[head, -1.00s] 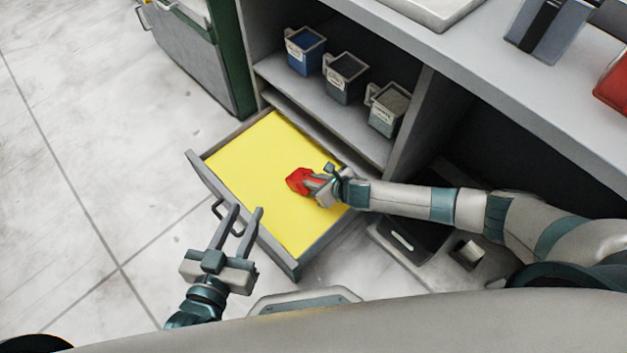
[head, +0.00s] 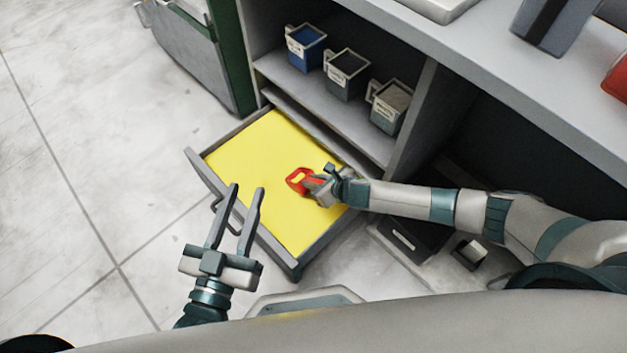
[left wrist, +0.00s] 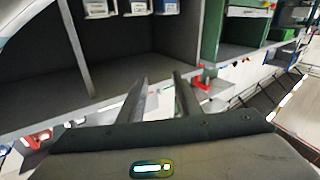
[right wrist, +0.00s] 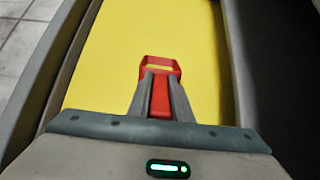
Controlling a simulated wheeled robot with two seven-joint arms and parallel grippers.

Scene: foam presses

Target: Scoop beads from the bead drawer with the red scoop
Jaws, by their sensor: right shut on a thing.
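The pulled-out bead drawer (head: 183,165) holds a flat layer of yellow beads (head: 250,160). My right gripper (head: 313,184) is shut on the red scoop (head: 293,176) over the right part of the beads. In the right wrist view, the scoop (right wrist: 147,63) sticks out past the fingertips (right wrist: 160,77), with yellow showing inside its red rim. I cannot tell whether that yellow is beads in it or the layer beyond. My left gripper (head: 248,189) is open and empty, by the drawer's front panel and handle; its parted fingers (left wrist: 160,80) also show in the left wrist view.
A shelf above the drawer holds a blue cup (head: 306,50), a dark cup (head: 346,75) and a grey cup (head: 390,106). The grey counter (head: 480,80) overhangs at the right. A green-sided cabinet (head: 228,60) stands behind. Floor to the left is clear.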

